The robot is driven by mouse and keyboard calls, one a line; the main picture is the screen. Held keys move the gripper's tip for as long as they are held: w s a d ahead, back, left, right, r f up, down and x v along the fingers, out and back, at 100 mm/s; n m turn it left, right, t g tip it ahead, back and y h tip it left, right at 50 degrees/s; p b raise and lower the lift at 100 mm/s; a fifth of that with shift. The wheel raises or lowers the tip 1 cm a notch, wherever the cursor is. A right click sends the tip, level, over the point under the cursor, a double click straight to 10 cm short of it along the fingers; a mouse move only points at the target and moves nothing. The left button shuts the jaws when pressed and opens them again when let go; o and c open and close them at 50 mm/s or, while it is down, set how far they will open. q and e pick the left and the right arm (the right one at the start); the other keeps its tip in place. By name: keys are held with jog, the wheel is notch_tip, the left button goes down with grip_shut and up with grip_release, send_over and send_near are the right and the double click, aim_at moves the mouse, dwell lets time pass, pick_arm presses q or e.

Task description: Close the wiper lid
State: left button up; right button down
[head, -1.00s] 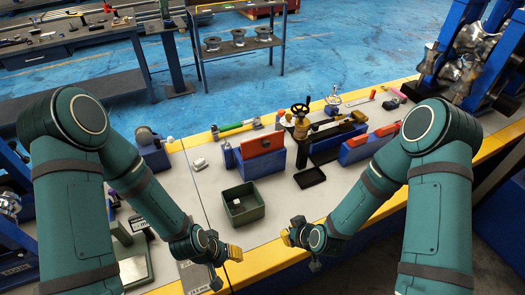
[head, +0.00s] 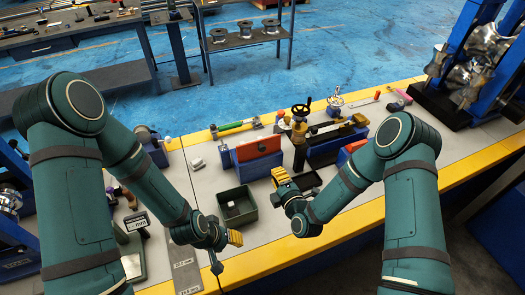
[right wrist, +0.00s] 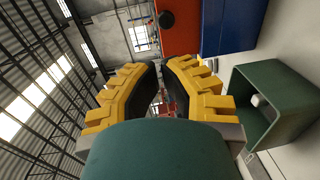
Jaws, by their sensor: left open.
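The red-orange panel (head: 258,148), which I take for the wiper lid, is on a blue box (head: 252,170) on the table. It also shows at the top of the right wrist view (right wrist: 180,25), beside the blue box (right wrist: 228,22). How far the panel is tilted is not clear. My right gripper (head: 280,178) is just in front of the box's right end, apart from the panel. In the right wrist view its fingers (right wrist: 161,75) show a narrow gap with nothing held. My left gripper (head: 236,238) is open and empty near the table's front edge.
A green bin (head: 225,209) with a small white piece in it stands between the grippers and left of the box. A brass valve (head: 300,128) and a black tray (head: 313,181) are right of the box. Free table lies in front of the bin.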

aim_at(259, 146)
jog(key=x, duration=1.3)
jog(key=shift+w, duration=0.15)
jog(key=shift+w+r+g, duration=0.15)
jog(key=shift+g, duration=0.15)
